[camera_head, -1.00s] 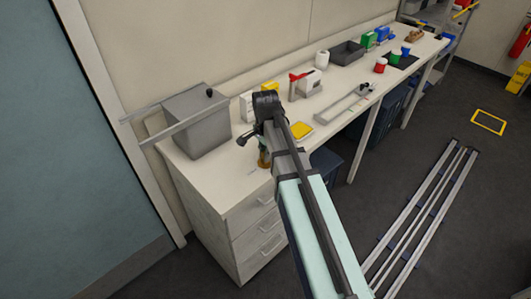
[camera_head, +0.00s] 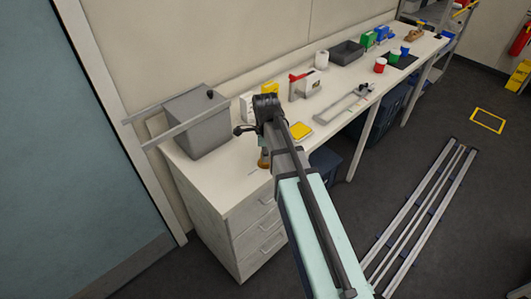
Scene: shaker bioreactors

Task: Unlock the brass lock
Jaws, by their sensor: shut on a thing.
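A small brownish-gold object (camera_head: 264,160) stands on the near part of the white bench, partly hidden by my arm. It may be the brass lock, but it is too small to be sure. My gripper (camera_head: 239,130) is just above and left of it, over the bench and right of the grey box. The dark fingers are small and partly covered by my wrist. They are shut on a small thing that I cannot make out. No key can be made out.
A grey box (camera_head: 198,125) with metal bars stands at the bench's left end. A yellow item (camera_head: 301,131), a red-and-white device (camera_head: 304,85) and a metal fixture (camera_head: 345,104) lie further right. Drawers (camera_head: 262,236) are below. Metal rails (camera_head: 425,215) lie on the floor.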

